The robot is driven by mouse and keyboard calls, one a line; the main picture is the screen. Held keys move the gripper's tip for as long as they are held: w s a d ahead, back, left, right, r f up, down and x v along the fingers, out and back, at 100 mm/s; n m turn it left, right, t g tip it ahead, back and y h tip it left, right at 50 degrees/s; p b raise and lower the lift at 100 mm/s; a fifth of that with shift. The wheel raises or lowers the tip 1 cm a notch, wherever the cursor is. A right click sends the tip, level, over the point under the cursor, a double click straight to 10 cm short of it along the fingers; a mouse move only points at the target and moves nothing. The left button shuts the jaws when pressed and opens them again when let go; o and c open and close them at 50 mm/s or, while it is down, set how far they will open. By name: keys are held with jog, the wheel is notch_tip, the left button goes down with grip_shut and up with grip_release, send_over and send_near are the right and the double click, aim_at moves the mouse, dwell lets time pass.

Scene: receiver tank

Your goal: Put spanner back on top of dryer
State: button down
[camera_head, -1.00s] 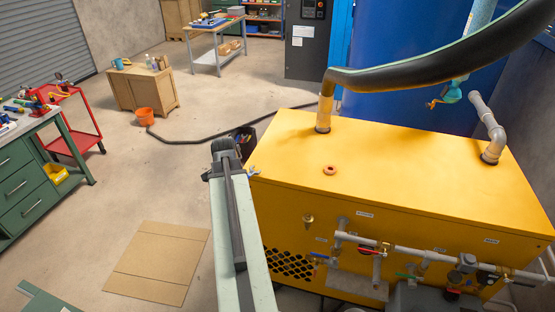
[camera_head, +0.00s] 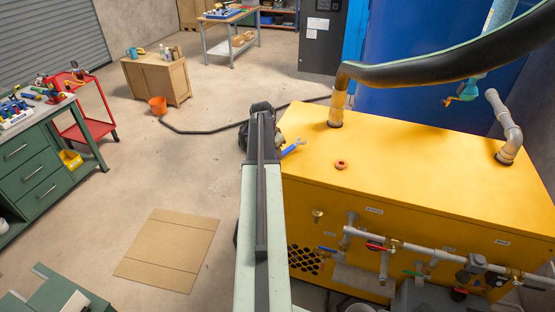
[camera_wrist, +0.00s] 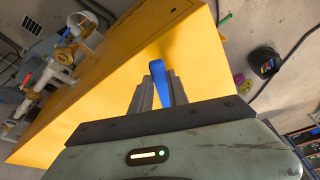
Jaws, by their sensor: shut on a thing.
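The dryer (camera_head: 420,170) is the big yellow cabinet at the right of the head view; its flat yellow top also fills much of the wrist view (camera_wrist: 205,65). The blue spanner (camera_head: 293,147) sticks out to the right of my arm's end, by the dryer top's left edge. In the wrist view my gripper (camera_wrist: 162,88) is shut on the spanner (camera_wrist: 158,72), with the yellow surface behind it. In the head view my arm hides the jaws. I cannot tell the spanner's height above the top, but I see no contact.
A small orange-red ring (camera_head: 341,164) lies on the dryer top. A black hose (camera_head: 450,68) and a grey pipe (camera_head: 505,128) rise from the top. Much of the top's middle is clear. Valves and piping (camera_head: 400,250) run along its front.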

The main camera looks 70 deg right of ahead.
jog(key=shift+d, duration=0.55)
notch_tip(320, 180, down, 4)
jog(key=b, duration=0.4)
jog(key=shift+d, duration=0.15)
jog(key=shift+r, duration=0.25)
jog(key=c, duration=1.3)
grip_release()
jog(key=shift+f, duration=0.1)
jog(key=p+v, duration=1.2)
